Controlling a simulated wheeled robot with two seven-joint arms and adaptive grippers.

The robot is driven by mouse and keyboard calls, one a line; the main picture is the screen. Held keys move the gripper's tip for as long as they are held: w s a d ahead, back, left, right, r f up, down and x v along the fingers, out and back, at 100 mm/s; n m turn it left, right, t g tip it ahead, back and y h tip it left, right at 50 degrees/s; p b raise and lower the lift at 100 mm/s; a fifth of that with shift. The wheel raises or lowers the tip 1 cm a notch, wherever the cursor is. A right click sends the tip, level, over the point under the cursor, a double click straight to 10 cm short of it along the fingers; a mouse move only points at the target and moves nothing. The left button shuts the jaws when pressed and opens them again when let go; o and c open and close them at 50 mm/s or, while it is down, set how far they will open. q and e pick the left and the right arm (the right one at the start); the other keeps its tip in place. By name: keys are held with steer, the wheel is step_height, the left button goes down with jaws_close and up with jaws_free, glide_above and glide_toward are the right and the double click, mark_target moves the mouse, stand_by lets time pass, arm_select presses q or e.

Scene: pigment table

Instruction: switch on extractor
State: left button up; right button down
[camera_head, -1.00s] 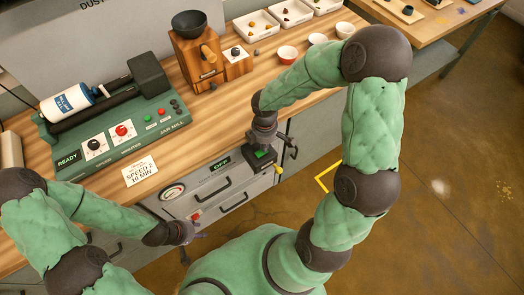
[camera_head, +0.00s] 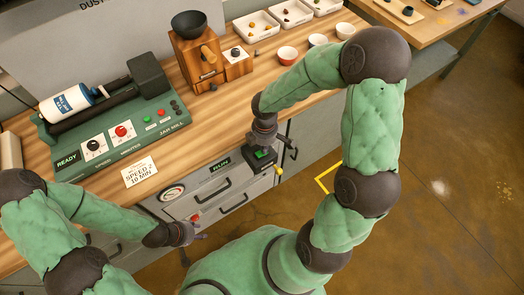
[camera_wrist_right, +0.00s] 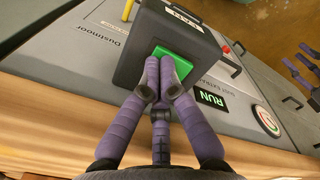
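The extractor's front panel sits below the worktop edge. Its small display (camera_head: 220,165) reads RUN in green, and the same display shows in the right wrist view (camera_wrist_right: 211,97). A dark switch box with a large green button (camera_wrist_right: 188,66) stands out from the panel; the button also shows in the head view (camera_head: 261,154). My right gripper (camera_wrist_right: 159,72) is shut, with its fingertips together against the green button, hiding part of it. My left gripper (camera_head: 191,238) hangs low in front of the panel; its spread, empty fingers show at the right edge of the wrist view (camera_wrist_right: 301,68).
A round gauge (camera_head: 172,192) and a red knob (camera_head: 195,216) sit left on the panel, near drawer handles (camera_head: 213,190). On the worktop are a jar mill (camera_head: 110,125), a note card (camera_head: 139,172), a wooden grinder (camera_head: 205,60), bowls and trays.

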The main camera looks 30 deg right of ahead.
steer(key=shift+r+p, duration=2.85)
steer(key=shift+r, duration=0.55)
arm_select(q)
step_height(320, 180, up, 6)
arm_select(e)
steer(key=shift+f, duration=0.1)
